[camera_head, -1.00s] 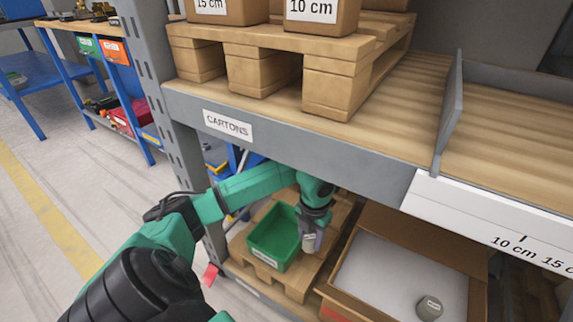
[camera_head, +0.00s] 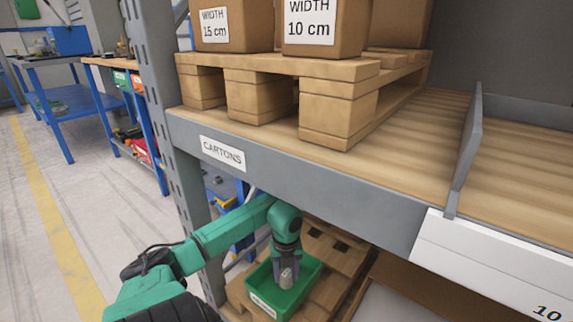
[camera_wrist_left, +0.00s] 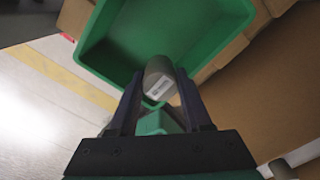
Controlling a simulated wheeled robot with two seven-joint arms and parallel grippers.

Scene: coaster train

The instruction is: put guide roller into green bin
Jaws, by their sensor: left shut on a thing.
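The guide roller (camera_head: 286,278) is a small grey cylinder with a pale label. My left gripper (camera_head: 284,268) is shut on it and points down over the green bin (camera_head: 311,271). In the left wrist view the roller (camera_wrist_left: 158,80) sits between the two fingers of the left gripper (camera_wrist_left: 160,95), in front of the open green bin (camera_wrist_left: 240,17). The exact height of the roller relative to the bin rim is hard to tell. The bin stands on a wooden pallet on the lower shelf. My right gripper is not in view.
The upper shelf edge with a CARTONS label (camera_head: 222,152) runs just above my left arm. A pallet (camera_head: 330,85) with cartons (camera_head: 322,27) stands on that shelf. A shelf upright (camera_head: 165,120) is at the left. An open cardboard box (camera_head: 395,290) is right of the bin.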

